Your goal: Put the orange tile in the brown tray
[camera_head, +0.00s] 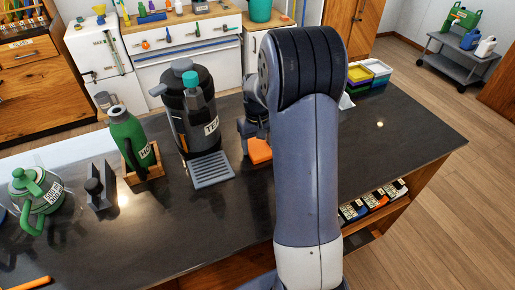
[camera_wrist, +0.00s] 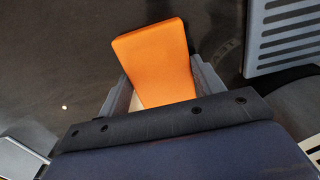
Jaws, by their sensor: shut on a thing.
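The orange tile (camera_wrist: 158,62) is a flat block held between the two fingers of my gripper (camera_wrist: 163,85) in the wrist view. In the head view the tile (camera_head: 258,151) shows just left of my arm, near the grey drip grate, and my gripper (camera_head: 254,130) is partly hidden behind the arm. I cannot tell whether the tile touches the counter. I cannot make out a brown tray; a small brown wooden holder (camera_head: 153,173) stands around the base of a green bottle on the left.
A dark tea urn (camera_head: 190,105) stands left of my gripper, with the grey grate (camera_head: 211,169) in front; the grate (camera_wrist: 283,37) also shows at right in the wrist view. A green teapot (camera_head: 38,196) is at far left. The counter's right side is clear.

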